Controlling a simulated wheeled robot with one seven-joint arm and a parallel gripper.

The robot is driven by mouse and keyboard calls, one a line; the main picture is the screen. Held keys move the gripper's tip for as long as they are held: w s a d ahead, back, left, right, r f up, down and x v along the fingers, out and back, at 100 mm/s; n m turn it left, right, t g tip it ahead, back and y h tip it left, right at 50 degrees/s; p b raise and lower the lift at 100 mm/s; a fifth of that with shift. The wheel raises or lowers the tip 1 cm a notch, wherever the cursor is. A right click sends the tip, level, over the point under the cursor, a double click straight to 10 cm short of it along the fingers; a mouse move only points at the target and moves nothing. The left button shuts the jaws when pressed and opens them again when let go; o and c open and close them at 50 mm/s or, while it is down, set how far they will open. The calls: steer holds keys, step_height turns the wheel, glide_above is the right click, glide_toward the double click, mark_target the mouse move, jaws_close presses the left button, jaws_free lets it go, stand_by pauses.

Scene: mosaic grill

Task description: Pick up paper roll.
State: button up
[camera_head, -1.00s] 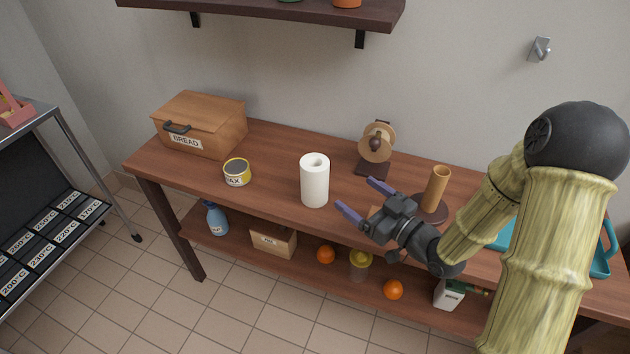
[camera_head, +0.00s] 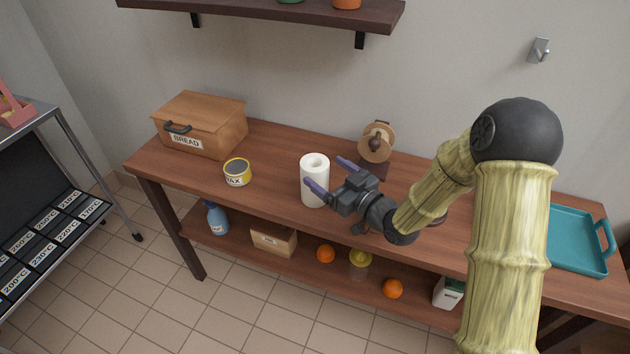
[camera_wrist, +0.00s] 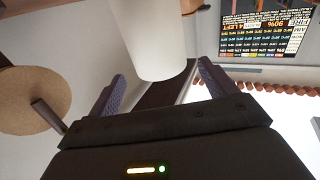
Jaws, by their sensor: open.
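The white paper roll (camera_head: 313,178) stands upright on the wooden table, near its front edge. It also shows in the wrist view (camera_wrist: 152,40), ahead of and between my fingers. My gripper (camera_head: 329,175) is open and empty, coming from the right of the roll. In the head view the near finger overlaps the front of the roll and the far finger lies to its right and behind. I cannot tell whether either finger touches it.
A wax tin (camera_head: 237,172) and a bread box (camera_head: 202,124) stand to the left. A wooden device with a round disc (camera_head: 377,143) stands behind my gripper. A teal tray (camera_head: 577,240) lies at the right. The tabletop between tin and roll is clear.

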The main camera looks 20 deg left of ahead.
mark_target(315, 166)
steer(key=x, duration=0.5)
steer(key=shift+s+f, duration=0.1)
steer(key=shift+f, duration=0.15)
steer(key=c, duration=1.4)
steer(key=shift+o, duration=0.2)
steer(key=shift+r, duration=0.1)
step_height(315, 166, up, 10)
steer(key=p, duration=0.1)
